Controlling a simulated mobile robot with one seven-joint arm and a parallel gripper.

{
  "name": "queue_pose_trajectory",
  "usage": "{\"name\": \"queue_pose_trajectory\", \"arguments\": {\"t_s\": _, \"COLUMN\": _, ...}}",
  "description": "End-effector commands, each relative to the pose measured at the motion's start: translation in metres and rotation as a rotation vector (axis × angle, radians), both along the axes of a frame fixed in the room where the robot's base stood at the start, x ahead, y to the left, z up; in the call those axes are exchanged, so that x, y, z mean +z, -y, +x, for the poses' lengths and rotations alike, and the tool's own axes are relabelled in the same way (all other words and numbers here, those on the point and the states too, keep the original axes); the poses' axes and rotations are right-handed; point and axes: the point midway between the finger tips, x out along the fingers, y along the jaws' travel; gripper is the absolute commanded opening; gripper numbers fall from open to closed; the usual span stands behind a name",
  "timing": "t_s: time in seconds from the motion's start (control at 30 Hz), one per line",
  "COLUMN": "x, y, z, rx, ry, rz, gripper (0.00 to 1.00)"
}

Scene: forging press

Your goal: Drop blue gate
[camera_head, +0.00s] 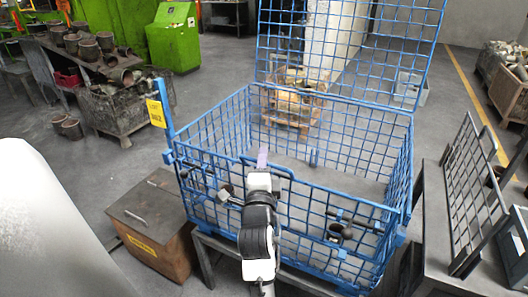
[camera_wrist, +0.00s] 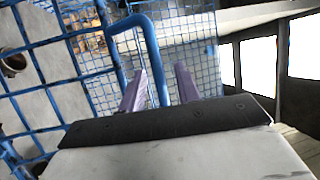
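A blue wire-mesh cage (camera_head: 222,122) stands in the middle of the head view. Its front mesh panel, the blue gate (camera_head: 315,212), is upright and carries a bent blue bar handle (camera_head: 284,172) at its top edge. The handle also shows in the wrist view (camera_wrist: 151,50). My gripper (camera_head: 262,160) is at this handle, over the top of the gate. In the wrist view, its two purple fingers (camera_wrist: 160,85) stand apart, one on each side of the blue bar, with small gaps showing. The lower part of the bar is hidden behind my gripper body.
A tall blue mesh panel (camera_head: 352,45) stands at the cage's back. A brown box (camera_head: 150,215) is at left, close to the cage. A metal table with a mesh rack (camera_head: 470,185) is at right.

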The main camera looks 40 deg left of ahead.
Motion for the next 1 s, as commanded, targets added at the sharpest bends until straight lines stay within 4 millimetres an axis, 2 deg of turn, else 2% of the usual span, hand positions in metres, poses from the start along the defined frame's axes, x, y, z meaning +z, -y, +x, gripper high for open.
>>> {"name": "queue_pose_trajectory", "arguments": {"t_s": 0.2, "x": 0.004, "y": -0.011, "z": 0.015, "rx": 0.000, "ry": 0.001, "rz": 0.001, "gripper": 0.33}}
{"name": "queue_pose_trajectory", "arguments": {"t_s": 0.5, "x": 0.003, "y": -0.012, "z": 0.017, "rx": 0.000, "ry": 0.000, "rz": 0.000, "gripper": 0.33}}
{"name": "queue_pose_trajectory", "arguments": {"t_s": 0.77, "x": 0.003, "y": -0.012, "z": 0.016, "rx": 0.000, "ry": 0.000, "rz": 0.000, "gripper": 0.00}}
{"name": "queue_pose_trajectory", "arguments": {"t_s": 1.0, "x": 0.003, "y": -0.012, "z": 0.016, "rx": 0.000, "ry": 0.000, "rz": 0.000, "gripper": 0.00}}
